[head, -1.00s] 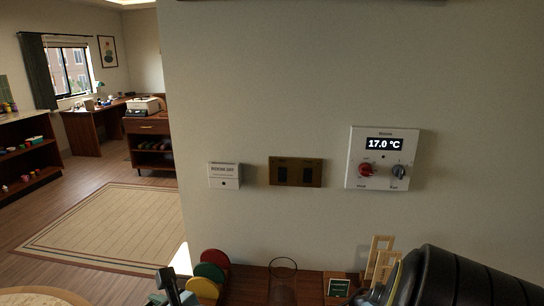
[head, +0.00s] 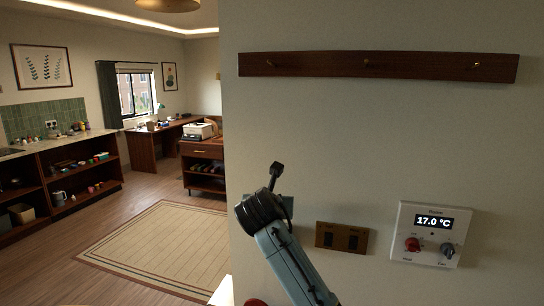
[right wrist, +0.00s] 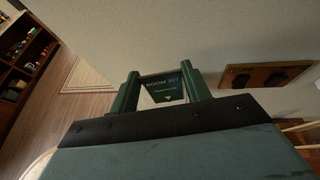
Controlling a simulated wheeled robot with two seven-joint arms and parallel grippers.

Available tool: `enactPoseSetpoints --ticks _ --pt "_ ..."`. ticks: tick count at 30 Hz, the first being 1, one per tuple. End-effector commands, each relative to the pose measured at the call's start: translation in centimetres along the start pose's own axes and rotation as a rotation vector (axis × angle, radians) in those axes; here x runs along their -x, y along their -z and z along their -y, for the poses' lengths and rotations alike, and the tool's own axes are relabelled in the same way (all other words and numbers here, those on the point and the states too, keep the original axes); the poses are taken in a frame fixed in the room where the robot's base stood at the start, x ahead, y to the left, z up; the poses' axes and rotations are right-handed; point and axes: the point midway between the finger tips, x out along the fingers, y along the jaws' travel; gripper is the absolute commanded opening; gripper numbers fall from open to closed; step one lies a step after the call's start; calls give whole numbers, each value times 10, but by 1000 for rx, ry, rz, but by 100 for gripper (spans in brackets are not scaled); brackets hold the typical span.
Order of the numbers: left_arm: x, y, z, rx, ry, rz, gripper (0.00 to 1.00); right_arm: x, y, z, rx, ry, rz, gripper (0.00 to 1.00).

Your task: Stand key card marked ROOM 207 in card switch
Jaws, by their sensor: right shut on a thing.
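The dark green key card marked ROOM 207 (right wrist: 168,90) is between the two green fingers of my right gripper (right wrist: 161,82) in the right wrist view. The gripper is shut on it, and its lettering faces the camera. In the head view my right arm reaches up in front of the wall, and its dark wrist hides the fingers and card. The card switch (head: 288,204) is mostly hidden behind this wrist; only a greyish edge shows. I cannot tell whether the card touches it. My left gripper is not in view.
A brass double switch plate (head: 342,237) is on the wall right of my wrist, also in the right wrist view (right wrist: 266,75). A white thermostat panel (head: 427,234) is farther right. A wooden peg rail (head: 380,66) runs above. The wall between is bare.

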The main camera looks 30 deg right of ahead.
Motion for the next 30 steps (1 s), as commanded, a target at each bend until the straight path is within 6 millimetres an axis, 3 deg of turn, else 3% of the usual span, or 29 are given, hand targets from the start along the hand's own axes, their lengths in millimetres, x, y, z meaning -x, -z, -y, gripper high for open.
enactPoseSetpoints --ticks 1,3,9,14,30 --pt "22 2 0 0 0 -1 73 0 -28 -2 -20 37 -6 23" --pt "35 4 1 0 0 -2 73 -5 -47 -2 -37 82 -6 23" --pt "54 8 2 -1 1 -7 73 -10 -73 -7 -57 143 -2 23" --pt "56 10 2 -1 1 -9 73 -11 -75 -9 -60 153 0 23" --pt "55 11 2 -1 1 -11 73 -23 -46 -9 -60 153 0 23"
